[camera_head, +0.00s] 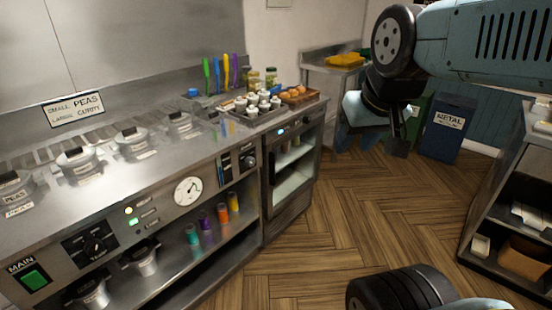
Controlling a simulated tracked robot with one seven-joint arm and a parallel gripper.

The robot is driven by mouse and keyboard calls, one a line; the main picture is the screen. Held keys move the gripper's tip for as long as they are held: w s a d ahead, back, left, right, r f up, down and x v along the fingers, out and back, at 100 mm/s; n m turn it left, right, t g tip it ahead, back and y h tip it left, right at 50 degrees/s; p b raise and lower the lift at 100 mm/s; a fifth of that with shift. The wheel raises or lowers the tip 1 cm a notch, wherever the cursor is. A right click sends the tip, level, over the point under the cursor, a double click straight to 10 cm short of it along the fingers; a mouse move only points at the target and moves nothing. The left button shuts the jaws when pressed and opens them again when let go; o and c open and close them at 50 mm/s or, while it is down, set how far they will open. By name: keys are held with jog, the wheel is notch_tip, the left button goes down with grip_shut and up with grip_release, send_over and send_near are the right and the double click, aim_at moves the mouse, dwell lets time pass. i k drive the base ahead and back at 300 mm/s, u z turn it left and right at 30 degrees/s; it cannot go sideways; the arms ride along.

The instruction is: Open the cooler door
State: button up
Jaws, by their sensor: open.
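The cooler (291,175) is built in under the right end of the steel counter. Its door has a glass pane in a steel frame, and pale shelves show dimly behind the glass. The door looks shut. A dark upright handle (272,171) is on the door's left side. A small lit display is above the door. My gripper (376,145) hangs from my arm at the upper right, to the right of the cooler and apart from it. It is open, with nothing visible between its fingers, though they are partly dark and hard to make out.
The counter (200,150) carries lidded pots and a tray of small white cups (258,106). Bottles stand on its lower shelf. A blue bin (448,130) stands at the back right, and a dark shelf unit (510,215) at right. The wooden floor before the cooler is clear.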

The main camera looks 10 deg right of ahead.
aim_at(268, 157)
jog(key=z, duration=0.05)
jog(key=i, duration=0.9)
jog(key=u, duration=0.1)
